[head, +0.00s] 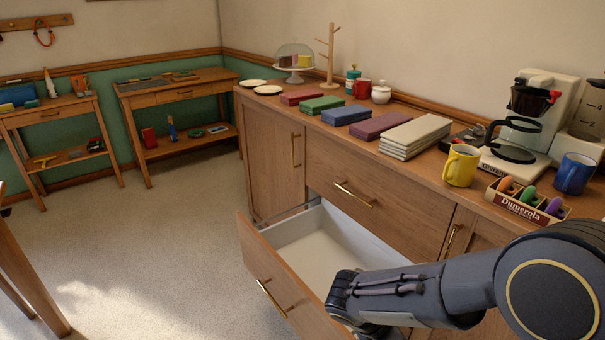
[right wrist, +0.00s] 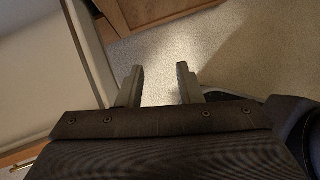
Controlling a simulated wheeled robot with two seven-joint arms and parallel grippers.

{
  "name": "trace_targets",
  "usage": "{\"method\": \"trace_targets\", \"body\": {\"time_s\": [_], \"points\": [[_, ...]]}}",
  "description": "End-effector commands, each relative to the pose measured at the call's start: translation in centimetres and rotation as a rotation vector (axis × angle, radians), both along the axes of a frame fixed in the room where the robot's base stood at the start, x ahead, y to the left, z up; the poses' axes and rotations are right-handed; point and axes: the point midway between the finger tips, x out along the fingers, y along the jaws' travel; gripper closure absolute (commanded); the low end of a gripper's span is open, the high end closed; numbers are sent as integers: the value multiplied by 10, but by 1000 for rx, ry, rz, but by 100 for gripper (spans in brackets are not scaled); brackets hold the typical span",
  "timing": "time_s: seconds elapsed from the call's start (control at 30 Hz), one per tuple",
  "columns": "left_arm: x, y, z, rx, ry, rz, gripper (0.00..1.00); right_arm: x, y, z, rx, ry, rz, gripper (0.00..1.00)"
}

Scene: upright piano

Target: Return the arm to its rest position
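My right arm (head: 430,292) comes in from the lower right of the head view and reaches over the open drawer (head: 318,250). Its gripper is hidden there, below the frame or behind the arm. In the right wrist view the right gripper (right wrist: 161,88) has two fingers set apart with nothing between them. Pale floor shows beyond the fingertips, and the drawer's wall (right wrist: 92,52) runs along the left. My left gripper is not in the head view.
The open drawer's front (head: 275,275) sticks out from the sideboard (head: 385,190) and looks empty inside. The floor (head: 150,245) at left is clear.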

Motion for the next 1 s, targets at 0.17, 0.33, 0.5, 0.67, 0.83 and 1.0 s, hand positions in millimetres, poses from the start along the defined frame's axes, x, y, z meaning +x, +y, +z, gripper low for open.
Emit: {"method": "trace_targets", "body": {"time_s": [0.17, 0.33, 0.5, 0.67, 0.83, 1.0], "points": [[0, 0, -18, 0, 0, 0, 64, -53, -27, 8, 363, -149, -554, 68], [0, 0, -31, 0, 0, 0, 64, -96, -33, 21, 657, -278, -1064, 68], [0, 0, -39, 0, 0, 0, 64, -121, -29, 32, 866, -369, -1438, 68], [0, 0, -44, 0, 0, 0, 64, -135, -26, 38, 999, -423, -1673, 68], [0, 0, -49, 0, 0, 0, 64, -145, -22, 43, 1115, -467, -1870, 68], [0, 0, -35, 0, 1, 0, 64, -149, -19, 63, 1193, -490, -1995, 68]]}}
